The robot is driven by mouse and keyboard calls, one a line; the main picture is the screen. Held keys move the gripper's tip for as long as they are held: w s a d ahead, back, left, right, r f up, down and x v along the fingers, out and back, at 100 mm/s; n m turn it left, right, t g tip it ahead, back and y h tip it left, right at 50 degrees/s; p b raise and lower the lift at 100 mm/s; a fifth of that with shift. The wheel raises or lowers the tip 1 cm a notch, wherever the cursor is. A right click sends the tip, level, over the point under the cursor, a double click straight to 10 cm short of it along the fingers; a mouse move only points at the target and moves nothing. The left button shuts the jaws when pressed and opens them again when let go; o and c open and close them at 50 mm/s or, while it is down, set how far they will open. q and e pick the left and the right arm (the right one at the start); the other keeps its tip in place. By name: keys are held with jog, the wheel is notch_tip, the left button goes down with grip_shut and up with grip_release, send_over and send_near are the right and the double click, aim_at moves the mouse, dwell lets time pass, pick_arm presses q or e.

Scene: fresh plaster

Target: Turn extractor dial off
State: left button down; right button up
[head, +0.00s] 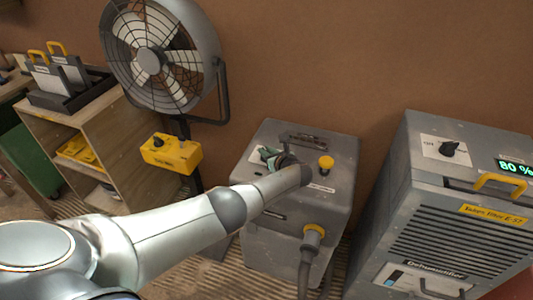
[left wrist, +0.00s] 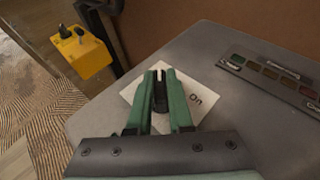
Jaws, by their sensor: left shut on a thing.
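The grey extractor box (head: 252,222) stands in the middle of the head view, against the brown wall. My left gripper (head: 268,155) reaches over its top. In the left wrist view, its green fingers (left wrist: 160,88) are shut on the black dial (left wrist: 159,97), which sits on a white label plate (left wrist: 196,80) on the extractor top. "On" is printed on the plate, right of the fingers. My right gripper is not in view.
A yellow knob (head: 326,162) stands on the extractor top, right of my wrist. An indicator strip (left wrist: 270,72) lies behind the dial. A dehumidifier (head: 440,220) stands right; a large fan (head: 160,55) and yellow control box (head: 171,154) stand left. A hose plug (head: 314,231) enters the extractor's front.

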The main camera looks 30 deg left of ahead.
pick_arm(q)
jog(key=shift+a, duration=0.1)
jog(key=c, duration=0.8)
grip_release()
jog(key=shift+d+r, duration=0.15)
jog(key=shift+d, duration=0.05)
jog(key=p+v, duration=0.4)
jog(key=v, duration=0.1)
jog(key=shift+s+d+r+p, duration=0.15)
jog(key=shift+d+r+p, duration=0.1)
jog(key=shift+p, duration=0.15)
jog(key=p+v, duration=0.2)
jog(key=v, duration=0.3)
jog(key=shift+s+d, duration=0.15)
jog(key=shift+d, duration=0.15)
jog(key=shift+s+d+r, duration=0.1)
jog(key=shift+s+d, duration=0.15)
jog(key=shift+d, duration=0.1)
